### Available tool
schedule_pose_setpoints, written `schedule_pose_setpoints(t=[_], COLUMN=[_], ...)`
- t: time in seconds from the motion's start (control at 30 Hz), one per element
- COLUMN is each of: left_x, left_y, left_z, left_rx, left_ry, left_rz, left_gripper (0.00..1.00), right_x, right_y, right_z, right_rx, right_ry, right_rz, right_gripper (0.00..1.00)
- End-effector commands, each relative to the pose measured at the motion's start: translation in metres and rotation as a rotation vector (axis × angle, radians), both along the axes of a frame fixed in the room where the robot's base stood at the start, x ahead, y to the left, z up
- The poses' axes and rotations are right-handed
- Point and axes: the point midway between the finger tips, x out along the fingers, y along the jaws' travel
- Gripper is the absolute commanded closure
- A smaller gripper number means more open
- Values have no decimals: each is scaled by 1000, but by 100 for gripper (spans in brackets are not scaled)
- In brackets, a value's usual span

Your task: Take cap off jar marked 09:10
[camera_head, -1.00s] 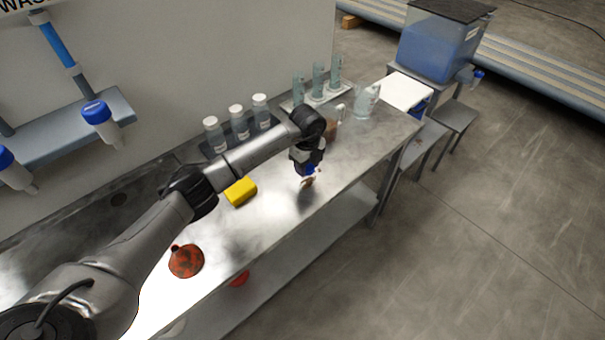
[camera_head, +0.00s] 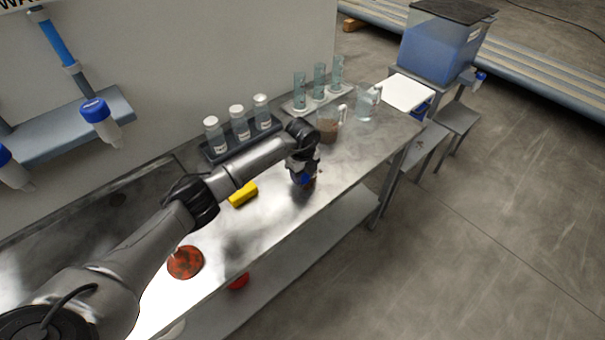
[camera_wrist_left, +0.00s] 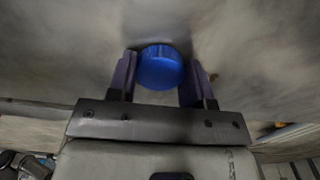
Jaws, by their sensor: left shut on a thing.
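My left gripper (camera_head: 303,181) is over the front part of the metal bench. In the left wrist view its fingers (camera_wrist_left: 160,78) are shut on a blue round-topped thing (camera_wrist_left: 160,66), which looks like a cap. What is under the blue top is mostly hidden, with a small reddish-brown patch beside the gripper in the head view. Three white-capped bottles (camera_head: 239,123) stand upright in a dark rack at the back of the bench. Their labels are too small to read, and I cannot tell which thing is marked 09:10. My right gripper is not in view.
A beaker with brown contents (camera_head: 327,131), a clear jug (camera_head: 367,106) and several glass cylinders (camera_head: 319,82) stand beyond the gripper. A yellow block (camera_head: 243,194) and a red-orange thing (camera_head: 185,262) lie nearer. The bench front edge is close to the gripper.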

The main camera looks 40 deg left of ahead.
Motion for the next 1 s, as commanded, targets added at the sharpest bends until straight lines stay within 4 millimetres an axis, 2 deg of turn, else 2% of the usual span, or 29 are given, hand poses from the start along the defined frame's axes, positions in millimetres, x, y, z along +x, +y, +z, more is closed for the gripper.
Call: schedule_pose_setpoints(t=[0.1,0.13,0.4,0.63,0.73,0.87,1.0], left_x=[0,0,0,0,0,1,1], left_y=[0,0,0,0,0,0,1], left_z=[-4,-4,-3,-2,4,23,50], left_rx=[0,0,0,0,0,1,2], left_ry=[1,0,1,0,-1,-2,-3], left_rz=[0,0,0,0,0,0,0], left_gripper=[82,53,28,28,28,28,28], right_x=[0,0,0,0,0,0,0], right_y=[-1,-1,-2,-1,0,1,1], right_z=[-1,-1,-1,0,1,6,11], right_rx=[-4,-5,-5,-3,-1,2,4], right_ry=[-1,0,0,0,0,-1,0], right_rz=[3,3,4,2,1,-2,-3], right_gripper=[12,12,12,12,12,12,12])
